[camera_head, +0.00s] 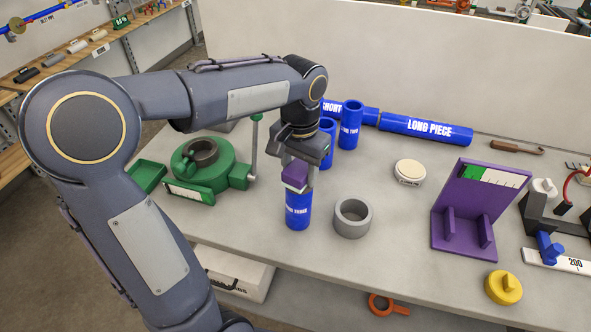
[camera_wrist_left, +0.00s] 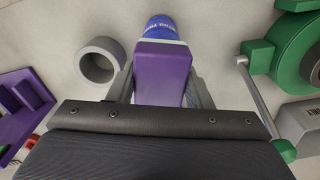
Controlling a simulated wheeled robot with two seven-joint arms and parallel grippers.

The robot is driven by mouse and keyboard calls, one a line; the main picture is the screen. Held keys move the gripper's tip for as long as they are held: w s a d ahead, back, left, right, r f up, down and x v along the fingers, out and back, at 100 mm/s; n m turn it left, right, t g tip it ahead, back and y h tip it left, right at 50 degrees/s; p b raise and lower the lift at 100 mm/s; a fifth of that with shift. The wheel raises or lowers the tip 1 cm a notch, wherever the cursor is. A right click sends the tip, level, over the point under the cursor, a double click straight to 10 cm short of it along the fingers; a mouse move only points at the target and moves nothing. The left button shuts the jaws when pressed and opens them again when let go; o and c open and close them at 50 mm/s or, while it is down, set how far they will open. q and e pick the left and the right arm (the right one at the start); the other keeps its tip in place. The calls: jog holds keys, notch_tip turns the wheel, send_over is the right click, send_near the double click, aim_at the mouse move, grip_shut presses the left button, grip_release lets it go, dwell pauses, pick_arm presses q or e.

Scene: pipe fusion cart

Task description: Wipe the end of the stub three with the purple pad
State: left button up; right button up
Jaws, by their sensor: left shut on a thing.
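The purple pad (camera_head: 295,175) is in my left gripper (camera_head: 297,180), which is shut on it and points down. It fills the middle of the left wrist view (camera_wrist_left: 163,75). Stub three (camera_head: 298,211) is a blue upright pipe piece with white lettering, standing on the table. The pad is right over its top end and seems to touch it; the end face is hidden by the pad. In the left wrist view the stub (camera_wrist_left: 162,27) shows just beyond the pad. My right gripper is not in view.
A grey ring (camera_head: 352,217) stands close right of the stub. A green clamp device (camera_head: 205,170) with an upright lever is to the left. Behind are other blue stubs (camera_head: 350,125) and the long piece (camera_head: 425,130). A purple stand (camera_head: 475,210) is at right.

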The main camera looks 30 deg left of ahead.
pick_arm(q)
jog(key=shift+w+f, duration=0.1)
jog(key=shift+w, duration=0.3)
jog(key=shift+c, duration=0.4)
jog(key=shift+s, duration=1.45)
jog(key=shift+w+p, duration=0.65)
jog(key=shift+w, duration=0.9)
jog(key=shift+s+b, duration=0.3)
jog(key=shift+s, duration=1.15)
